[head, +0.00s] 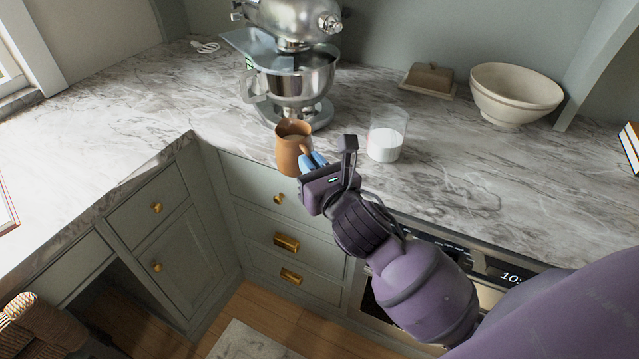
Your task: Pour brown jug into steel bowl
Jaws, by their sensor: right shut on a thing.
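The brown jug (289,155) is near the front edge of the marble counter, upright, with a light content showing at its mouth. My right gripper (312,162) is shut on the jug at its right side, where the handle is; the fingertips are partly hidden. I cannot tell whether the jug touches the counter. The steel bowl (303,82) sits in the stand mixer (290,22), just behind the jug, under the mixer's head. My left gripper is not in view.
A glass with white content (385,142) stands close to the right of my right gripper. A cream bowl (515,95) and a lidded butter dish (428,80) are farther back. The counter (130,105) to the left is mostly clear.

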